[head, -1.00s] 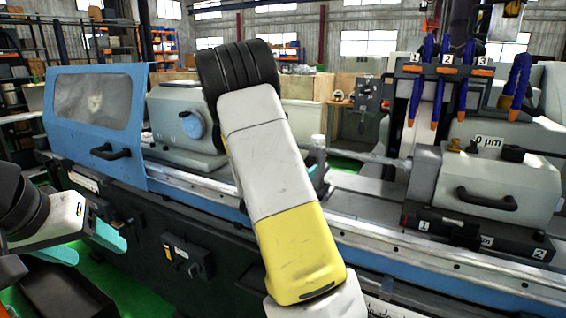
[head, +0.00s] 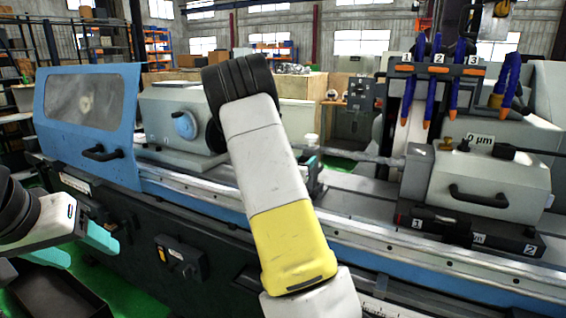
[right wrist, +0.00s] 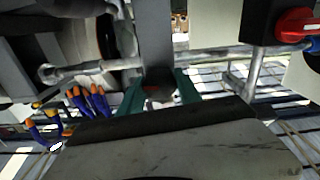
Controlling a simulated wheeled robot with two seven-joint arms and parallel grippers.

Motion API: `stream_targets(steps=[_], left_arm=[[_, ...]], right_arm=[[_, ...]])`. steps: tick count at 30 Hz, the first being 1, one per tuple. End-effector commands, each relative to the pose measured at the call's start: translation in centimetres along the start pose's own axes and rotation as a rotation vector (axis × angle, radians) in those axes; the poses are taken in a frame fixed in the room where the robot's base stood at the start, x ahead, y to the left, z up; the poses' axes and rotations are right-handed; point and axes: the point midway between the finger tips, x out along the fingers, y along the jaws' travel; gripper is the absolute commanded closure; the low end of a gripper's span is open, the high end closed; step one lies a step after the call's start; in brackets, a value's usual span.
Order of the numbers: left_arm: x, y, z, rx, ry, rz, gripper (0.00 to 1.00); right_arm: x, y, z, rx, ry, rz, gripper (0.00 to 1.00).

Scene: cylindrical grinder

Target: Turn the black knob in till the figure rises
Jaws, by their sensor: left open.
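A black knob (head: 503,151) sits on top of the grey unit at the right of the machine, right of a small white display (head: 480,140) that seems to read "0 µm". My left gripper (head: 78,250) is open and empty at the lower left, in front of the machine and far from the knob. My right arm crosses the middle of the head view and mostly hides its gripper; a teal fingertip shows beside it (head: 313,162), well left of the knob. In the right wrist view the right gripper's (right wrist: 158,90) teal fingers stand apart, with a grey post visible between them.
The grey unit (head: 490,180) has a black front handle. Blue hoses with orange tips (head: 430,85) hang above and behind it. A blue guard door (head: 85,125) and grey headstock (head: 170,130) stand left. A red knob (right wrist: 294,24) shows in the right wrist view.

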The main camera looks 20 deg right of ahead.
Motion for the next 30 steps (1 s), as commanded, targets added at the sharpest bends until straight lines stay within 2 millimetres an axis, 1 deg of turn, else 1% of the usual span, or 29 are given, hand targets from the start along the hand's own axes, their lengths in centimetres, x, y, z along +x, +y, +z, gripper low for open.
stream_targets(steps=[1, 3, 5, 11, 16, 30], left_arm=[[0.0, 0.0, 0.0, 0.0, 0.0, 0.0, 0.37], [0.0, 0.0, 0.0, 0.0, 0.0, 0.0, 0.37], [0.01, 0.0, 0.0, 0.0, 0.0, 0.0, 0.37], [0.01, 0.0, 0.0, 0.0, 0.0, 0.0, 0.37], [0.01, 0.0, 0.0, 0.0, 0.0, 0.0, 0.37], [0.01, 0.0, 0.0, 0.0, 0.0, 0.0, 0.37]], right_arm=[[-0.01, -0.01, 0.0, 0.0, 0.0, 0.0, 0.74], [-0.01, -0.01, -0.01, 0.0, 0.0, 0.0, 0.88], [-0.02, -0.02, -0.01, 0.0, 0.0, 0.0, 0.99], [-0.01, 0.01, 0.0, 0.017, 0.0, 0.0, 0.99], [0.0, 0.04, 0.04, 0.08, -0.002, 0.0, 0.99], [-0.02, 0.06, 0.11, 0.413, -0.003, 0.0, 0.99]])
